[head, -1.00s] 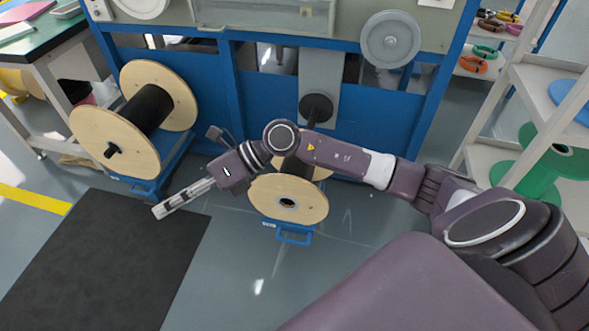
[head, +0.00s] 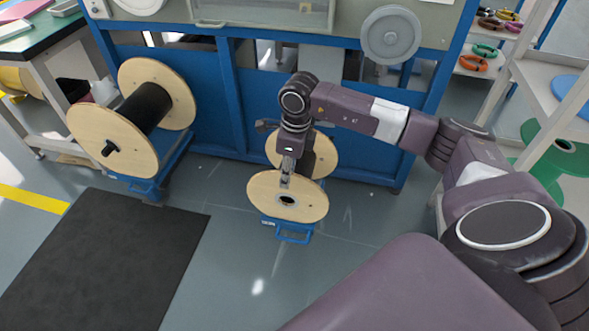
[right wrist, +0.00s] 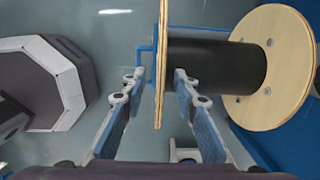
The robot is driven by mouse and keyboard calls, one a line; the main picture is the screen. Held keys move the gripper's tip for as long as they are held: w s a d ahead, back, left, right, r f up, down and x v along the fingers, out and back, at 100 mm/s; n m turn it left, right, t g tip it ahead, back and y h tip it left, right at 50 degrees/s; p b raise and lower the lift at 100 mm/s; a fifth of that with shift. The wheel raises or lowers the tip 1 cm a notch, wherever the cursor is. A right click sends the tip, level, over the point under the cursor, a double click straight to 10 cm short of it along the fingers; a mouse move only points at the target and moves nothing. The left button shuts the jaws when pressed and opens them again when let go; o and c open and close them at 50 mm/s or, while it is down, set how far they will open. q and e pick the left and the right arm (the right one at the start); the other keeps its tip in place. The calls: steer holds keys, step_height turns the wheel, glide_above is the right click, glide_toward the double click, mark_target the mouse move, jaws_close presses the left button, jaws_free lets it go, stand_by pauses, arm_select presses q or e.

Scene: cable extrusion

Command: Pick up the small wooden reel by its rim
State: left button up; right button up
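The small wooden reel (head: 262,199) stands on a low blue stand in front of the blue machine. It has two pale wooden discs and a black middle, and my arm hides part of it. My right gripper (head: 285,178) points down at the near disc. In the right wrist view the open fingers (right wrist: 158,88) stand on either side of that disc's rim (right wrist: 160,45), with gaps visible beside it. The black core (right wrist: 215,65) and far disc (right wrist: 272,60) lie to the right. My left gripper is not in view.
A larger wooden reel (head: 107,143) with a black core stands on a blue stand at left. The blue machine frame (head: 215,115) is close behind the small reel. A black mat (head: 100,265) lies at lower left. A white shelf (head: 535,85) stands at right.

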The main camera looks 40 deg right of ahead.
step_height(320, 180, down, 3)
steer(key=shift+w+a+r, duration=0.1)
steer(key=shift+w+r, duration=0.05)
jaws_close()
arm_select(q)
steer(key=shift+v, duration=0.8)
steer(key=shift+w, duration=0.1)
arm_select(e)
steer(key=shift+r, duration=0.15)
